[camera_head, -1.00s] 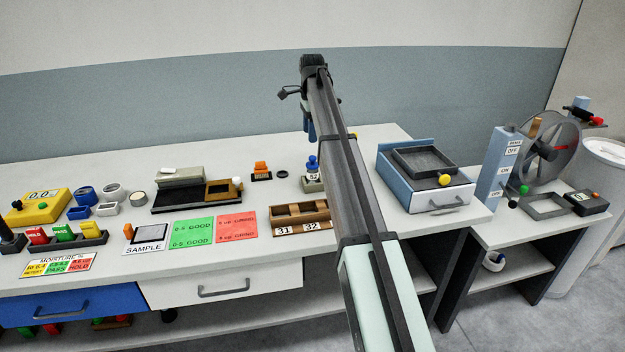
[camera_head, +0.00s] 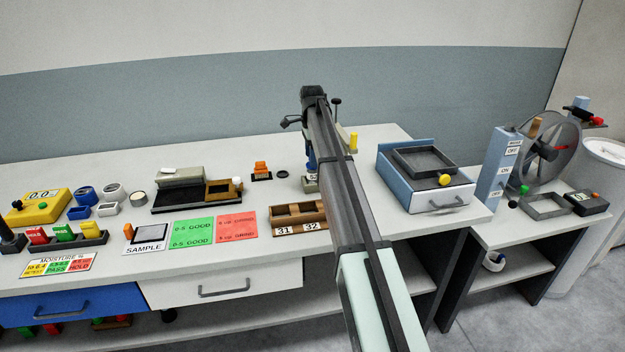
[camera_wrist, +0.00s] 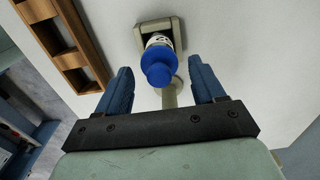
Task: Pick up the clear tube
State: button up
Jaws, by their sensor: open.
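In the wrist view, a blue-capped piece (camera_wrist: 158,62) with a white, dark-marked band stands in a grey-beige holder (camera_wrist: 172,26). It may be the clear tube; no plainly see-through part shows. My gripper (camera_wrist: 160,66) is open, with one blue finger on each side of the blue cap and a gap on both sides. A pale grey post (camera_wrist: 169,95) shows below the cap, between the fingers. In the head view, my arm hides most of this spot; the holder's base (camera_head: 311,184) and part of a blue finger (camera_head: 310,158) show beside it.
A brown two-slot wooden tray (camera_head: 287,214) marked 31 and 32 sits just in front of the holder. A blue box (camera_head: 408,190) with a dark tray on top stands to the right. A yellow part (camera_head: 353,142) shows behind my arm.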

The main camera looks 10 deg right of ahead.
aim_at(313, 177)
notch_tip(313, 177, down, 4)
jog(key=shift+d+f, duration=0.1)
jog(key=shift+f, duration=0.05)
jog(key=shift+c, duration=0.2)
jog(key=c, duration=1.2)
